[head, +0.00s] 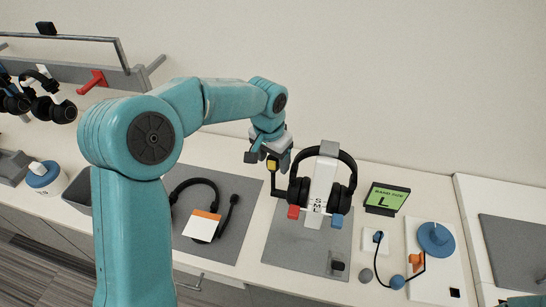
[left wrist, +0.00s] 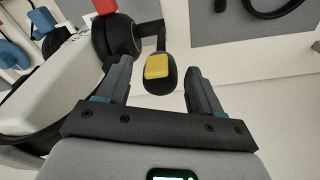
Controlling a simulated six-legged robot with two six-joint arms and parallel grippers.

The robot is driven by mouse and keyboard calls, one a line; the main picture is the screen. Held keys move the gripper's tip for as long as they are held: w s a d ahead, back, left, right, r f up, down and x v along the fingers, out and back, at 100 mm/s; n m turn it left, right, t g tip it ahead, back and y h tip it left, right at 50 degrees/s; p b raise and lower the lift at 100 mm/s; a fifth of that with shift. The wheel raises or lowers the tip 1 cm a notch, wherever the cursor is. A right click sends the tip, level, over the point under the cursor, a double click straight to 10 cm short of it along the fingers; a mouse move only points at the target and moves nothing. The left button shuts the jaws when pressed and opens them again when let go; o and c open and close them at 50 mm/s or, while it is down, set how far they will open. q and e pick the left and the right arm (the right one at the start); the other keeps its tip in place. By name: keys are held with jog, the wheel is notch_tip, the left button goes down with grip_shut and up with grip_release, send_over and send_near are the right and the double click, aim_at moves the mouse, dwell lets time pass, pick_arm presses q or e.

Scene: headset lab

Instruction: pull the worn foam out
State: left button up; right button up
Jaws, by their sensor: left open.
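A black headset (head: 348,165) hangs on a white stand (head: 322,185) marked S, M, L. A thin black boom (head: 276,188) rises beside its left cup. At the boom's end is a dark rounded foam with a yellow patch (head: 271,163). In the left wrist view the dark foam (left wrist: 160,88) with its yellow patch (left wrist: 158,66) lies between the fingers of my left gripper (left wrist: 158,72), with a gap on each side. My left gripper (head: 268,156) is open and comes from above and behind. My right gripper does not show.
A grey mat (head: 285,245) lies under the stand. Another headset (head: 183,185) and an orange-white card (head: 202,226) lie on the left mat. The wall is behind.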

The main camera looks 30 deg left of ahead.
pick_arm(q)
jog(key=c, duration=1)
jog(key=shift+r+p, duration=0.4)
jog(key=shift+r, duration=0.05)
jog(key=shift+c, duration=0.2)
notch_tip(320, 180, up, 4)
jog(key=p, duration=0.2)
jog(key=shift+p, duration=0.4)
jog(key=shift+r, duration=0.85)
